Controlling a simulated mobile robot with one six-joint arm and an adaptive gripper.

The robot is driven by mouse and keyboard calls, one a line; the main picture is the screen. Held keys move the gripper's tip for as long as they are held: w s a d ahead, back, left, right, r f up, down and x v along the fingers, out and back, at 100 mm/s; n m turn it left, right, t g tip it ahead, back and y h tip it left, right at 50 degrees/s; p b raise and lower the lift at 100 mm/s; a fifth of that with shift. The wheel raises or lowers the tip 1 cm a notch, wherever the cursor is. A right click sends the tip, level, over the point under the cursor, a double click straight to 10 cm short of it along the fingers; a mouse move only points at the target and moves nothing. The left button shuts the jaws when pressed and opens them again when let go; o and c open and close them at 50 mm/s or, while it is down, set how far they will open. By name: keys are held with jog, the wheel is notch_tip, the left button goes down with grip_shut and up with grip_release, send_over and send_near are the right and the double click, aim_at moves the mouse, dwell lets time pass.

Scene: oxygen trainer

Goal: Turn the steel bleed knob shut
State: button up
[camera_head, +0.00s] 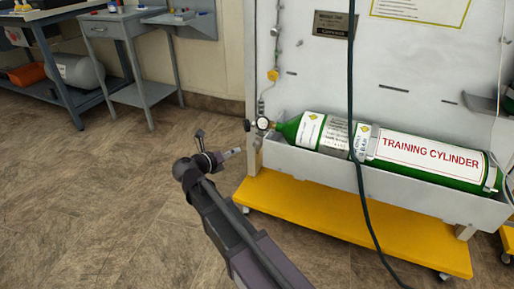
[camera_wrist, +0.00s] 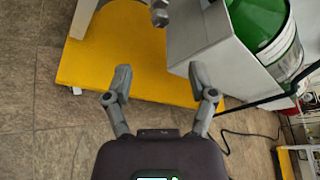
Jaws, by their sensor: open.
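The green training cylinder (camera_head: 430,158) lies on its side in a grey trough, with its neck to the left. A small round gauge (camera_head: 262,123) and fittings sit at the neck. A small grey metal fitting (camera_wrist: 160,14) shows at the top edge of the wrist view, partly cut off. I cannot tell for sure whether it is the steel bleed knob. My gripper (camera_head: 218,145) is left of and a little below the gauge. In the wrist view my gripper (camera_wrist: 160,76) has its fingers wide apart and nothing between them, with the metal fitting ahead beyond the fingertips.
The grey trough (camera_head: 330,170) stands over a yellow wheeled base (camera_head: 350,225). A dark hose (camera_head: 352,100) hangs in front of the white panel (camera_head: 400,85). A grey side table (camera_head: 115,25) and a blue bench are at the left. The floor between is clear.

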aim_at(254, 145)
jog(key=shift+w+d, duration=0.1)
jog(key=b+x, duration=0.4)
jog(key=x, duration=0.9)
jog(key=shift+w+d+f, duration=0.15)
jog(key=shift+d, duration=0.05)
jog(key=shift+c, duration=0.2)
